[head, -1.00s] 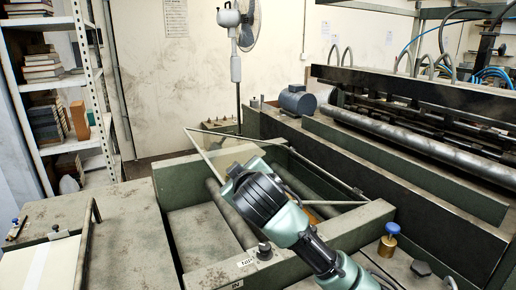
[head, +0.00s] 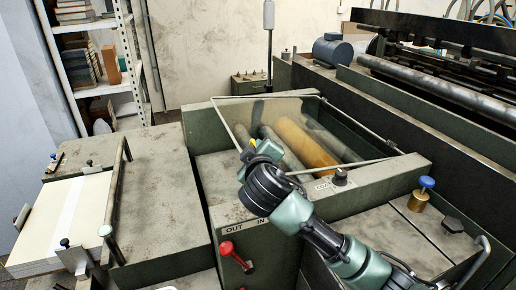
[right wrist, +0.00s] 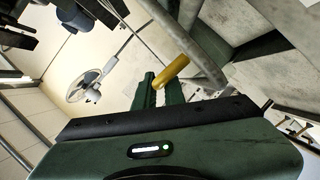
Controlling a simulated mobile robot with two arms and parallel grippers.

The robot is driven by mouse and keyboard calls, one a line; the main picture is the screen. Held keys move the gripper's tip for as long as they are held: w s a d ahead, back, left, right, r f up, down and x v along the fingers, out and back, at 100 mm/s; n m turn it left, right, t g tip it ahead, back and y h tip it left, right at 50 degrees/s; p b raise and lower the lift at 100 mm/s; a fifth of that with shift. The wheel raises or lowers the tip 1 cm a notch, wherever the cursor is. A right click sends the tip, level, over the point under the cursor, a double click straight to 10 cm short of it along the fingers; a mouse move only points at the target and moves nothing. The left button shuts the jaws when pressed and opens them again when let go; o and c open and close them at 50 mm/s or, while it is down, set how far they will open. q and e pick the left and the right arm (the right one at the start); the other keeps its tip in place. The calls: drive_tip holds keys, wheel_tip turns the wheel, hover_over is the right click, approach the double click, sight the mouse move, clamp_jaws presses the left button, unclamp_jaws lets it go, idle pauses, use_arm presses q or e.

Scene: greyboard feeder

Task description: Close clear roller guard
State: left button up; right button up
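The clear roller guard (head: 240,112), a see-through panel in a thin metal frame, stands over the roller bay in the head view. Its right side lies along the machine; its left side looks slightly raised. A small yellow handle (head: 253,143) shows at the guard's near left; it also shows in the right wrist view (right wrist: 174,70), beside a grey rail. My right gripper (head: 279,150) is at that handle. In the right wrist view its green fingers (right wrist: 161,92) stand close on both sides of the handle and seem shut on it. My left gripper is not in view.
Under the guard lie grey rollers and an orange roller (head: 303,143). A red-knobbed lever (head: 230,250) is on the front panel. A brass post with a blue knob (head: 420,195) stands at right. A paper stack (head: 65,215) lies on the left table.

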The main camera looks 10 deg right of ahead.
drive_tip(key=shift+o, duration=0.5)
drive_tip(key=shift+w+d+f, duration=0.1)
drive_tip(key=shift+w+d, duration=0.05)
drive_tip(key=shift+w, duration=0.05)
drive_tip(key=shift+s+r+p, duration=0.2)
drive_tip(key=shift+s+p, duration=0.15)
drive_tip(key=p+v, duration=0.3)
drive_tip(key=v, duration=0.3)
drive_tip(key=shift+s, duration=0.6)
drive_tip(key=shift+w, duration=0.1)
drive_tip(key=shift+a+f, duration=0.1)
drive_tip(key=shift+a, duration=0.15)
